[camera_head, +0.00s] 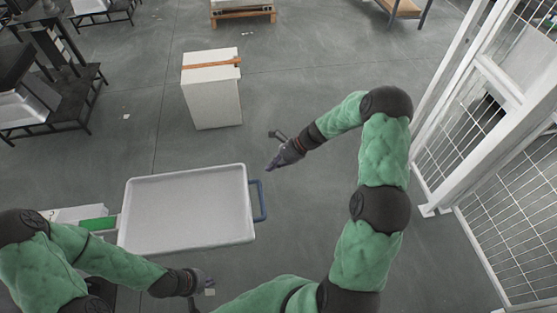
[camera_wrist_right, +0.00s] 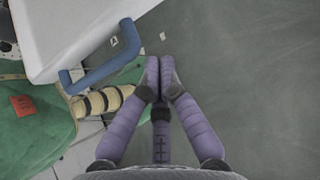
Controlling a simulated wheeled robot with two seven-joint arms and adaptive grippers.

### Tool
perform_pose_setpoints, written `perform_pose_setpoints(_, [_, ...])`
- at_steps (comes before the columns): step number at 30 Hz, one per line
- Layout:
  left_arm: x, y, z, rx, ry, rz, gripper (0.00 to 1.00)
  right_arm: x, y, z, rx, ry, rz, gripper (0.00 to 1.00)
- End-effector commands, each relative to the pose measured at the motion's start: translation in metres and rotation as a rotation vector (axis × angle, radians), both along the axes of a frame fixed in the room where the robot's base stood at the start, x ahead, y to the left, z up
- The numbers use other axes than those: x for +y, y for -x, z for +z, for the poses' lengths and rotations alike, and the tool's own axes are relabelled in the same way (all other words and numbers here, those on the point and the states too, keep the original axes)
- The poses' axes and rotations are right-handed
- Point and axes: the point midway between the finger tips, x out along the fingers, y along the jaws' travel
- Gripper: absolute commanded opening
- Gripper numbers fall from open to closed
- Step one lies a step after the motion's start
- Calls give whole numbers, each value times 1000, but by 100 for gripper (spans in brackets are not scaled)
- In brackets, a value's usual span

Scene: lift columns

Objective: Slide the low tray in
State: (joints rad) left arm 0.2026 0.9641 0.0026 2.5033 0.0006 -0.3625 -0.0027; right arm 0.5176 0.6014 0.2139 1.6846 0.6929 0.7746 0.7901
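The low tray (camera_head: 185,212) is a shallow, empty, pale grey tray with a raised rim, left of centre in the head view. A blue handle (camera_head: 259,201) sticks out from its right side. In the right wrist view the tray (camera_wrist_right: 75,35) and handle (camera_wrist_right: 104,68) show at the upper left. My right gripper (camera_head: 270,167) is beside the handle's far end, apart from it. In the wrist view its purple fingers (camera_wrist_right: 158,72) meet at the tips with nothing between them. My left gripper (camera_head: 208,284) is below the tray's near edge; its finger opening is unclear.
A white box (camera_head: 213,100) with an orange-brown strip on top stands behind the tray. A white mesh fence (camera_head: 510,175) runs along the right. Dark racks (camera_head: 70,100) stand at the upper left. The grey floor between the tray and fence is mostly clear beyond my right arm.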

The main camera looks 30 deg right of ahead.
Motion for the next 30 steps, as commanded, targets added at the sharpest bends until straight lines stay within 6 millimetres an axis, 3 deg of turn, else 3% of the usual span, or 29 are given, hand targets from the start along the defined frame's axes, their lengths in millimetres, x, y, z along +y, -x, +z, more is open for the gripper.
perform_pose_setpoints(5, [0, 0, -1, 0, 0, 0, 0, 23, -7, -23, 2, -2, 2, 0])
perform_pose_setpoints(12, [0, 0, 1, -1, 0, 0, 0, 50, -17, -20, -2, 2, 2, 0])
perform_pose_setpoints(30, [0, 0, 1, 0, 0, 0, 0, 62, -20, -20, -1, 0, 1, 0])
